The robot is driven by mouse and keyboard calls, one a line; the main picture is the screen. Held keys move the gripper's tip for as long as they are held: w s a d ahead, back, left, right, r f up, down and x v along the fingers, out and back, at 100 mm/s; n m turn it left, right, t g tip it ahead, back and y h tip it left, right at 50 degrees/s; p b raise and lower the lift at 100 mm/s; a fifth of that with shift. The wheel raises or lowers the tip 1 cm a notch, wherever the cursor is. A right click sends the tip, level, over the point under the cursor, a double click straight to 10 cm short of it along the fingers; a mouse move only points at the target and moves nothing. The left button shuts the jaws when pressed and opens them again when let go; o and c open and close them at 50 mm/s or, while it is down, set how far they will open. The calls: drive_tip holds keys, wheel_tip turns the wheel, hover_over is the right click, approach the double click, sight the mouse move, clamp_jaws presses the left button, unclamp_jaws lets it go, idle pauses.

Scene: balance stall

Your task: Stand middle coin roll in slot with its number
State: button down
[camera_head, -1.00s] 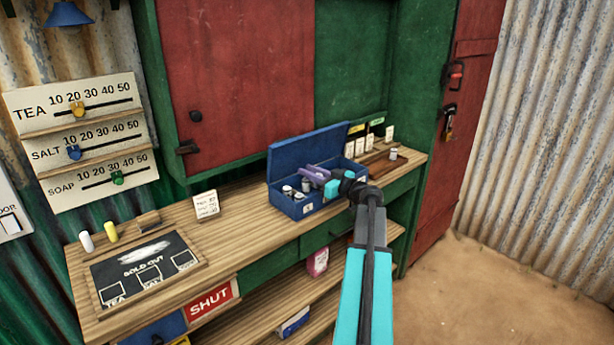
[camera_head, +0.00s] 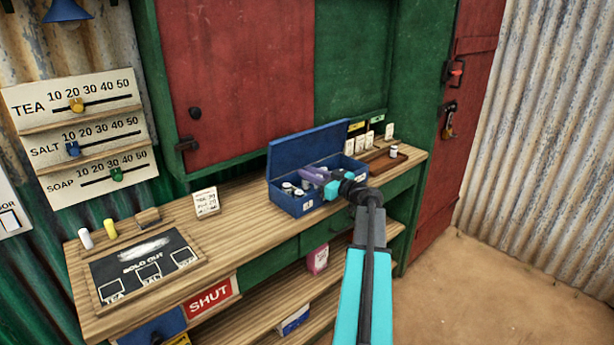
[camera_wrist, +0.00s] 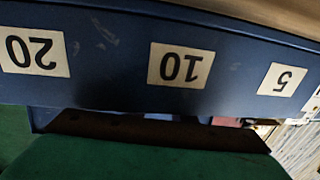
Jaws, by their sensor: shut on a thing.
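The open blue cash box (camera_head: 288,204) stands on the counter with its lid tipped back. Small pale coin rolls (camera_head: 287,186) show inside its left part. My gripper (camera_head: 313,175), with purple fingers, reaches down into the box from the right. It is shut on what seems to be a coin roll, which the fingers hide. In the wrist view the box's front wall (camera_wrist: 120,60) shows upside-down labels 20 (camera_wrist: 35,51), 10 (camera_wrist: 181,66) and 5 (camera_wrist: 282,79).
A dark wooden rack (camera_head: 378,164) with a small roll-like piece (camera_head: 394,151) lies right of the box. Several white cards (camera_head: 361,144) stand behind it. A price card (camera_head: 206,203) and a sold-out board (camera_head: 145,262) are to the left. Counter between them is clear.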

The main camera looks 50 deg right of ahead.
drive_tip(key=shift+f+b, duration=0.45)
drive_tip(key=shift+b, duration=0.25)
drive_tip(key=c, duration=1.5)
unclamp_jaws()
drive_tip(key=shift+a+f, duration=0.1)
drive_tip(key=shift+r+p, duration=0.35)
drive_tip(key=shift+p, duration=0.4)
drive_tip(key=shift+r+p, duration=0.3)
drive_tip(key=shift+p, duration=0.25)
drive_tip(key=s, duration=0.4)
drive_tip(key=s+b, duration=0.1)
drive_tip(key=s, duration=0.3)
drive_tip(key=s+b, duration=0.1)
drive_tip(key=s, duration=0.3)
drive_tip(key=shift+d+r, duration=0.1)
drive_tip(key=shift+d, duration=0.25)
